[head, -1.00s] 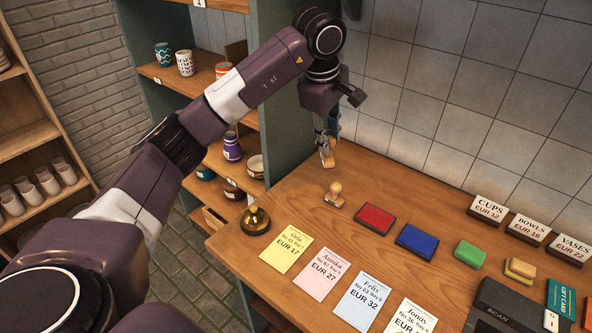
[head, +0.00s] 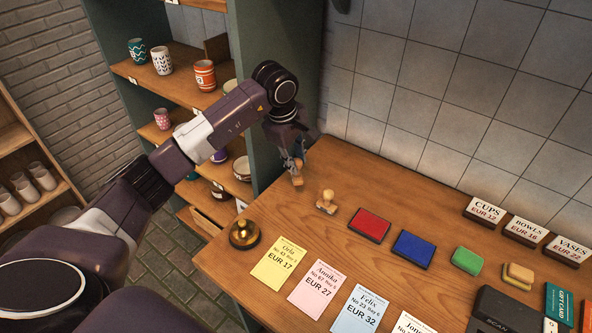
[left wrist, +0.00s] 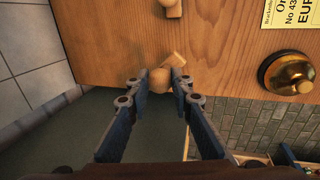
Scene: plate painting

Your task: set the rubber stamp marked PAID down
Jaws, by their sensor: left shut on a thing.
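My left gripper (head: 296,164) is shut on a wooden rubber stamp (head: 297,180) near the left end of the counter. In the left wrist view the fingertips of my left gripper (left wrist: 161,75) pinch the round knob of the held stamp (left wrist: 160,80), by the counter's edge. I cannot tell whether its base touches the wood. A second wooden stamp (head: 327,201) stands on the counter just right of it; part of this stamp shows in the left wrist view (left wrist: 172,8). No marking is readable on either stamp. My right gripper is not in view.
The wooden counter (head: 234,273) holds a brass bell (head: 244,233), a red ink pad (head: 370,224), a blue ink pad (head: 414,248), a green block (head: 467,260) and several price cards, including a yellow one (head: 279,263). A green shelf panel (head: 277,48) stands behind my left arm.

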